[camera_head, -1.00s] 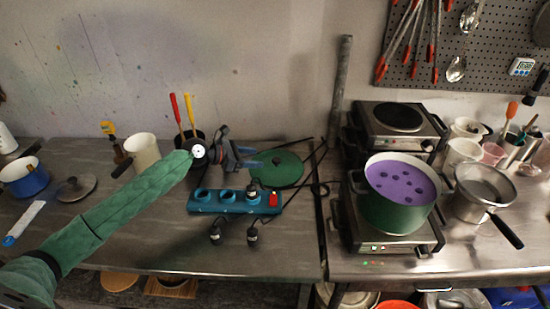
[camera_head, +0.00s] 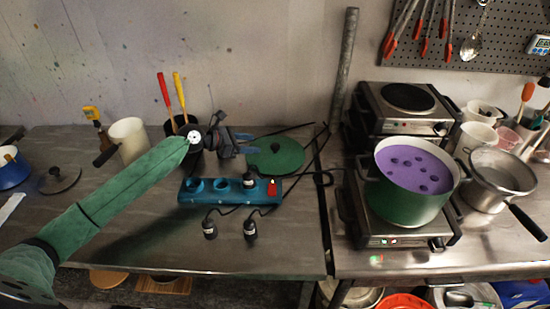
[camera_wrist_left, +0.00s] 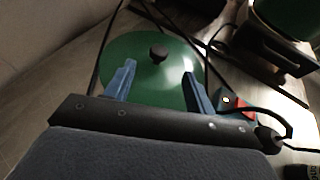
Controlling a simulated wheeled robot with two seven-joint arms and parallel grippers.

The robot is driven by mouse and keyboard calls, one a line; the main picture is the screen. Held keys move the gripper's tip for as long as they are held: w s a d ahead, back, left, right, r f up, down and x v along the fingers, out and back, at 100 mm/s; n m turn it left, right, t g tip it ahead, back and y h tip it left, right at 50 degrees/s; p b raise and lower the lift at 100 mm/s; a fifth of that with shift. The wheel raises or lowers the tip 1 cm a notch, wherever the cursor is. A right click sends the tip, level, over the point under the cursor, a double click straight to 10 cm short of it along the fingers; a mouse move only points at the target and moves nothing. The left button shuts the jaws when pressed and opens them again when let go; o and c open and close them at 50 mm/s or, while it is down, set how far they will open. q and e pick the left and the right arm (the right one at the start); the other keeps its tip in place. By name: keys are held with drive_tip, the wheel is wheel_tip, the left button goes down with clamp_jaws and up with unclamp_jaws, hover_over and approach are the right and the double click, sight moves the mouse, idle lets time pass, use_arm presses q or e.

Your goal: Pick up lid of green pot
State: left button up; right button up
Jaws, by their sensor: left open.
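The green lid (camera_head: 286,157) lies flat on the metal table, left of the hot plates. In the left wrist view the lid (camera_wrist_left: 150,82) shows its dark knob (camera_wrist_left: 158,53) beyond my fingertips. My left gripper (camera_head: 243,143) is at the left edge of the lid; in the left wrist view its blue fingers (camera_wrist_left: 158,70) are spread apart over the lid with nothing between them. The green pot (camera_head: 403,205) stands on the front hot plate, uncovered, with purple liquid and dark round bits inside. My right gripper is not in these views.
A blue power strip (camera_head: 229,191) with a red switch and plugs lies just in front of the lid. Black cables run around the lid. A white pot (camera_head: 129,138) and a dark container with red and yellow handles stand left. A grey saucepan (camera_head: 500,180) stands right.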

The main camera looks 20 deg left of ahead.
sight(273, 146)
use_arm(q)
drive_tip(key=shift+f, duration=0.2)
drive_tip(key=shift+w+d, duration=0.1)
drive_tip(key=shift+d, duration=0.1)
drive_tip(key=shift+p+x, duration=0.35)
drive_tip(key=shift+x, duration=0.5)
drive_tip(key=shift+p+x, duration=1.25)
drive_tip(key=shift+x, duration=1.6)
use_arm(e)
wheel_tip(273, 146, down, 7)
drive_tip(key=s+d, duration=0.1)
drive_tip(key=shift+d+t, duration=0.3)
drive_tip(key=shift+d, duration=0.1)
use_arm(q)
drive_tip(key=shift+a, duration=0.1)
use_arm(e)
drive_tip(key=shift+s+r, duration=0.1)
use_arm(q)
clamp_jaws()
drive_tip(key=shift+r, duration=0.1)
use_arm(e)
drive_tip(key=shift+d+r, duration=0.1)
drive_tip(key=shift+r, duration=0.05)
